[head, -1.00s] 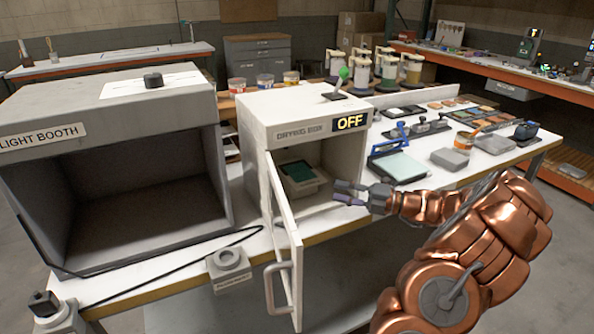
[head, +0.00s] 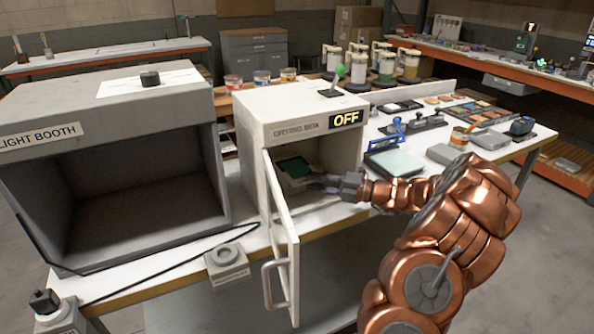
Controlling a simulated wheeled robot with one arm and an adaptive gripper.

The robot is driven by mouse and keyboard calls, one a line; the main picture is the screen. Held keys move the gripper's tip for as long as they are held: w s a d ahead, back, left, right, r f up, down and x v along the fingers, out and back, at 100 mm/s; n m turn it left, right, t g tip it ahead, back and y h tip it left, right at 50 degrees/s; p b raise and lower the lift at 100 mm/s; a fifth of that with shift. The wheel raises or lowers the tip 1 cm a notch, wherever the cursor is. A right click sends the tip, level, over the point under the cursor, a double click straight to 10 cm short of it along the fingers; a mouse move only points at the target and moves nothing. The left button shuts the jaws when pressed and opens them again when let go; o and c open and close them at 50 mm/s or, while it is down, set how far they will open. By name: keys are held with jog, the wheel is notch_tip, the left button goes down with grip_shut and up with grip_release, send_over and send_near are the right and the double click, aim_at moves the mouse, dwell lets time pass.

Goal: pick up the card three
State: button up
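The light booth (head: 107,150) stands left of the drying box. Right of the box, a blue-handled board (head: 394,160) and several tools crowd the bench.

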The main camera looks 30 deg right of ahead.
grip_shut()
dwell(0.3)
